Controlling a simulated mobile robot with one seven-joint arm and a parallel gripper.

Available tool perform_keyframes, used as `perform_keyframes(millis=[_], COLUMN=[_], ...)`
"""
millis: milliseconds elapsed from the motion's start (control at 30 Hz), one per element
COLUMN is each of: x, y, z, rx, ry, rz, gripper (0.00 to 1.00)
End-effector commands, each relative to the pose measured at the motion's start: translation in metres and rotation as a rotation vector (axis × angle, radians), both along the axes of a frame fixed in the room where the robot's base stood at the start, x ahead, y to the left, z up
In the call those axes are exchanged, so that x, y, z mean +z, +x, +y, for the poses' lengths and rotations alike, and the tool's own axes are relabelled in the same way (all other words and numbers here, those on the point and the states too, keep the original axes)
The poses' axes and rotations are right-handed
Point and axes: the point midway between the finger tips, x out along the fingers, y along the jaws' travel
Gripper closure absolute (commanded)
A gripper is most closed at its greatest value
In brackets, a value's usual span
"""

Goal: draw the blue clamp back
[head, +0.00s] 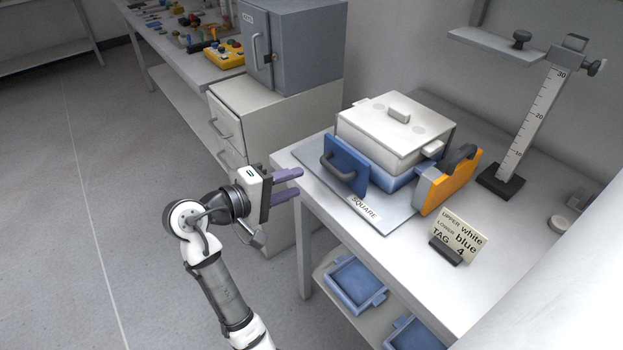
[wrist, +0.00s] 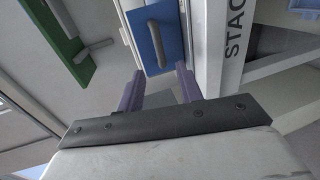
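The blue clamp (head: 341,167) is an upright blue plate with a dark grey bar handle. It stands at the left front of a two-part stack, a white upper box (head: 385,140) on a blue lower box (head: 400,181). My gripper (head: 300,183) has two purple fingers, spread apart and empty. It is left of the blue clamp, with a visible gap to the handle. In the wrist view, a blue plate with a grey handle (wrist: 155,40) lies beyond the fingertips. The fingers (wrist: 159,68) are apart there too.
An orange clamp (head: 448,182) stands right of the stack. A card (head: 460,236) reads upper white, lower blue, tag 4. A measuring stand (head: 530,125) is behind. Blue trays (head: 354,281) sit on the lower shelf. A green plate (wrist: 55,40) shows in the wrist view.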

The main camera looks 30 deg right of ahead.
Motion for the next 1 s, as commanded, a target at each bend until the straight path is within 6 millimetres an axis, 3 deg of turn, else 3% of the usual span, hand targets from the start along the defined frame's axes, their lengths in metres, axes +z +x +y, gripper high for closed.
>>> perform_keyframes(millis=[100, 300, 867, 1000], x=[0.004, 0.008, 0.009, 0.023], y=[-0.001, -0.003, -0.003, 0.022], z=[0.022, 0.039, 0.042, 0.062], rx=[0.005, 0.001, 0.001, 0.132], ry=[-0.001, 0.0, 0.0, -0.03], rz=[-0.002, 0.0, 0.0, -0.068], gripper=[0.64, 0.64, 0.64, 0.64])
